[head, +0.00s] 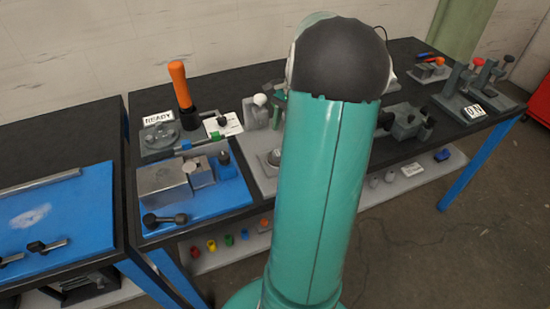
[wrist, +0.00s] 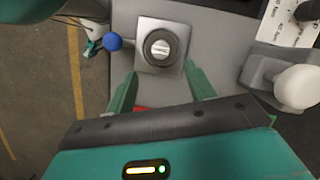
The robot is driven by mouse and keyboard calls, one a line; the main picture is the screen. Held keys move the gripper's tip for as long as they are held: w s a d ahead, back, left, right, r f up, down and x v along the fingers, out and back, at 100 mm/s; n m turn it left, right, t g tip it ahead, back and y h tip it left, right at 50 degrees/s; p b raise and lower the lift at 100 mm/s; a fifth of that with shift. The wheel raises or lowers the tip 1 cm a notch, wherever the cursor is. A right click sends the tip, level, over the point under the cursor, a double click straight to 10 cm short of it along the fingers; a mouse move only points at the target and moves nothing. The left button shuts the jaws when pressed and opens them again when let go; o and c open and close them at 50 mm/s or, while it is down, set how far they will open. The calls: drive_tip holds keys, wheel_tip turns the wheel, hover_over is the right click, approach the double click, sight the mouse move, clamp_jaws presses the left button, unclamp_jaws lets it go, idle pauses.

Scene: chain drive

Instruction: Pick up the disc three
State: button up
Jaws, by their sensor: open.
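In the wrist view, a round grey disc-like piece with a light top (wrist: 160,47) sits on a square metal plate (wrist: 146,66). No label shows that tells whether it is disc three. My gripper (wrist: 160,70) is open, with its two green fingers apart and nothing seen held between them. The fingertips point toward the plate, one to each side of its near edge. A round grey piece (head: 274,157) shows just left of the arm.
A blue ball knob (wrist: 113,42) stands left of the plate, and a white ball knob (wrist: 297,86) stands at the right. In the head view, an orange-handled tool (head: 180,84) and a metal block on a blue plate (head: 163,186) stand left of my arm. Floor shows beyond the bench's left edge in the wrist view.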

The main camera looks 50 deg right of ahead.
sight(278, 153)
drive_tip(key=shift+a+f, duration=0.35)
drive_tip(key=shift+f, duration=0.7)
drive_tip(key=shift+x, duration=2.75)
drive_tip(key=shift+w+a+r, duration=0.1)
drive_tip(key=shift+w+a, duration=0.05)
clamp_jaws()
